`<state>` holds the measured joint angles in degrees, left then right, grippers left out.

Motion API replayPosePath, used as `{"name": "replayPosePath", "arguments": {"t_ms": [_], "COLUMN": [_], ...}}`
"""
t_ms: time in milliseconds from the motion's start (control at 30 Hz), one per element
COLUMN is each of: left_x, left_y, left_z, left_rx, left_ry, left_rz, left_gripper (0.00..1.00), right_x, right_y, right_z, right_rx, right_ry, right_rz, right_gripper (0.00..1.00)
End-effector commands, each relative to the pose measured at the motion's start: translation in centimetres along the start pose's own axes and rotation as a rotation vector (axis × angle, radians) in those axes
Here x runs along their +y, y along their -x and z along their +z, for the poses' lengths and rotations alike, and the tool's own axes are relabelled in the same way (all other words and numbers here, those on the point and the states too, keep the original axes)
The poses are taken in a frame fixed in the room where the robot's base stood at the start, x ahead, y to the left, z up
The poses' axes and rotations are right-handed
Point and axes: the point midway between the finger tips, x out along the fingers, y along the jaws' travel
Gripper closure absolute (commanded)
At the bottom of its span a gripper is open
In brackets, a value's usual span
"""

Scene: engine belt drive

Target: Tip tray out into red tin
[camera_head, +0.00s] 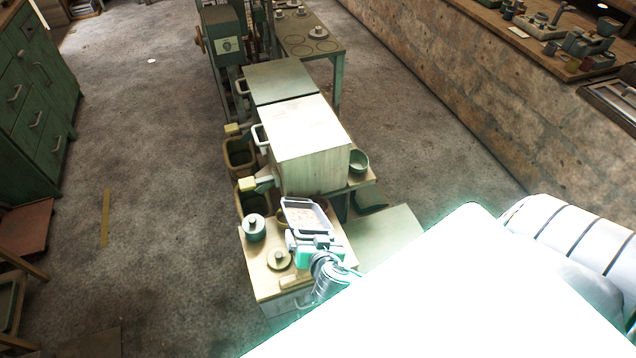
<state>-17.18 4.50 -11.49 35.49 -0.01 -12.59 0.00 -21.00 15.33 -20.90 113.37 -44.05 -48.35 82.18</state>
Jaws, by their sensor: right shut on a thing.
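A small grey-rimmed tray (287,216) with pale tan contents sits over the near wooden bench top, in front of the pale box-shaped machine. My right gripper (309,241) is shut on the tray's near edge. The tray looks close to level, and its contents seem to lie inside it. A reddish-brown round edge shows just behind the tray's far right corner; it may be the red tin, but the tray hides most of it. My left gripper is not in view.
The pale machine (307,145) blocks the far side. Open floor lies to the left.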

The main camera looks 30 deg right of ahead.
Motion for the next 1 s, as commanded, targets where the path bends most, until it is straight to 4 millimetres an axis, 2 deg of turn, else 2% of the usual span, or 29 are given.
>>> {"name": "replayPosePath", "arguments": {"t_ms": [233,1000], "left_x": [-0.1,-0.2], "left_y": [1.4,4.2], "left_z": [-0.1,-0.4], "left_rx": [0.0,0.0], "left_ry": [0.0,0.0], "left_rz": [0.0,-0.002], "left_gripper": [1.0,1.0], "right_x": [-0.1,0.0], "right_y": [0.1,0.0], "right_z": [-1.0,-2.5], "right_rx": [-0.018,-0.087], "right_ry": [-0.011,-0.05], "right_rz": [0.001,0.0], "right_gripper": [0.35,0.35]}}
